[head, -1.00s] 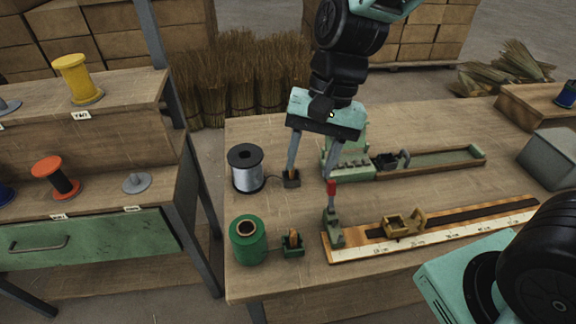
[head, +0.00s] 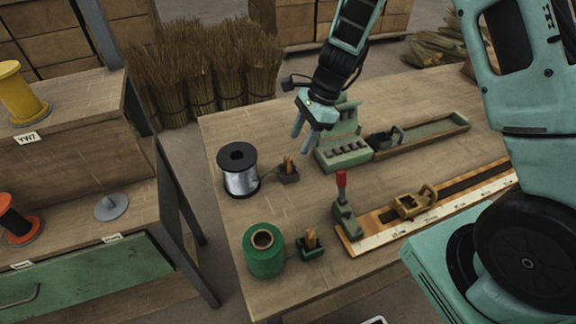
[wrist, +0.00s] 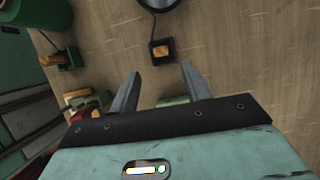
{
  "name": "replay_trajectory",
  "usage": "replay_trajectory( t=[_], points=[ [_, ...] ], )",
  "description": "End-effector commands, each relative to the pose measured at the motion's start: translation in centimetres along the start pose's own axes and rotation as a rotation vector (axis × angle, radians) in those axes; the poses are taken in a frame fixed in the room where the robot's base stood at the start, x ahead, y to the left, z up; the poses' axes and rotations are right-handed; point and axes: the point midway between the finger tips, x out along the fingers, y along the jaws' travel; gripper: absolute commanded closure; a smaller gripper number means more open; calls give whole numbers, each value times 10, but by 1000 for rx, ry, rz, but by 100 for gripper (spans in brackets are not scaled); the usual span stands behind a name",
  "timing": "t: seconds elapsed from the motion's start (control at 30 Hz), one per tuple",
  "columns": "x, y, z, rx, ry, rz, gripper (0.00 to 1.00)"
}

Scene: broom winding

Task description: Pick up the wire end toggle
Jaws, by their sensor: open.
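The wire end toggle (head: 288,165) is a small tan wooden peg standing in a dark holder (head: 288,178), just right of the silver wire spool (head: 241,180). A thin wire seems to run between spool and holder. My gripper (head: 303,141) is open and empty, above and beyond the toggle in the head view and apart from it. In the wrist view the toggle (wrist: 161,51) shows in its dark holder, centred ahead of the gap between my open fingers (wrist: 160,70).
A green spool (head: 264,255) and a green holder with a similar peg (head: 312,240) stand nearer. A red-handled clamp (head: 343,205) and ruler board (head: 440,212) lie to the right. A green block rack (head: 343,153) is close right of my gripper. The table's left strip is clear.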

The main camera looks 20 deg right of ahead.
Motion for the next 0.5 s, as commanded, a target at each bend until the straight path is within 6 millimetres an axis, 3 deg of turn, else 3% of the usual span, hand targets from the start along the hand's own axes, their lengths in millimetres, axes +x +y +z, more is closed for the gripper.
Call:
replay_trajectory(
  t=[0.1, 0.37, 0.5],
  points=[
    [20, 0, 0, 0, 0, 3, 53],
    [38, 0, 1, -1, 0, 1, 53],
    [57, -2, 4, -2, 1, 3, 53]
  ],
)
